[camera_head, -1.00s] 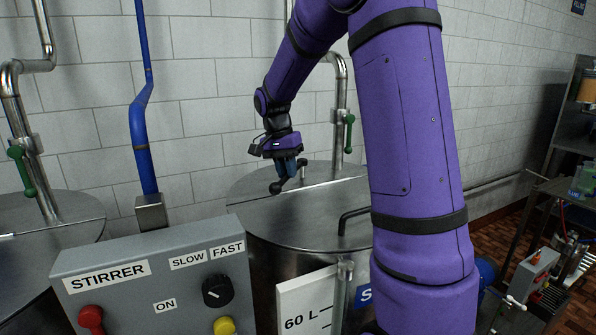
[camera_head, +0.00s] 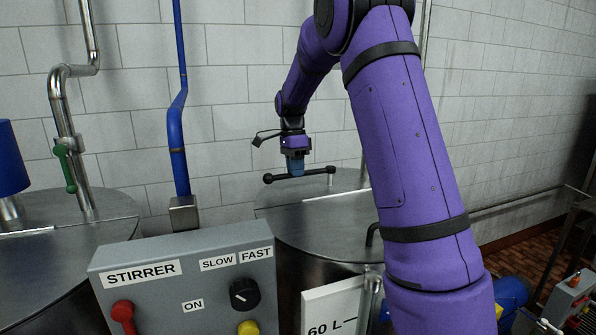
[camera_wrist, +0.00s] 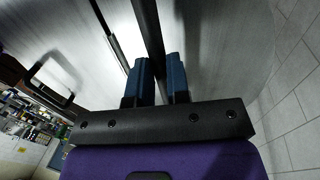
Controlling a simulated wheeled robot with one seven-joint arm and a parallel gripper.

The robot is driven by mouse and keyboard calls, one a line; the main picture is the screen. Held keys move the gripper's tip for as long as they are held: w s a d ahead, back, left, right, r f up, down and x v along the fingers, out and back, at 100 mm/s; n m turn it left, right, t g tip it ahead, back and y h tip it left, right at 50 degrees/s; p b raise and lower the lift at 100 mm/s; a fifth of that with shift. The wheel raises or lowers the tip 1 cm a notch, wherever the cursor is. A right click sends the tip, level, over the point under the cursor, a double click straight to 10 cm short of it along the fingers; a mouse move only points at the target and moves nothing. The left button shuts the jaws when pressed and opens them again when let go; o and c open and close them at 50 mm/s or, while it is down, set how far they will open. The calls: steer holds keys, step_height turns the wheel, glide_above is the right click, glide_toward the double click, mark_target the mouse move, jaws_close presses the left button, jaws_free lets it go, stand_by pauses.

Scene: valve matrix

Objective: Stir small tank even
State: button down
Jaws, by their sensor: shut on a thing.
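The small tank (camera_head: 325,230) is a steel vessel with a flat lid, behind the stirrer panel. A black bar with ball ends (camera_head: 278,177) lies level above the lid. Its right end meets a short steel post on the lid (camera_head: 331,181). My gripper (camera_head: 296,171) points down and is shut on the bar between its two ends. In the wrist view the bar (camera_wrist: 148,25) runs between the blue fingers of my gripper (camera_wrist: 160,65). The inside of the tank is hidden under the lid.
Another tank (camera_head: 60,250) is at left. A pipe with a green valve handle (camera_head: 65,168) rises there. My arm hides the right side.

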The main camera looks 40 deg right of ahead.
steer(key=shift+w+d+r+m, duration=0.1)
steer(key=shift+w+m, duration=0.1)
steer(key=shift+m, duration=0.1)
steer(key=c, duration=1.1)
jaws_free()
step_height(320, 180, up, 10)
steer(key=w, duration=0.2)
steer(key=shift+d+r, duration=0.25)
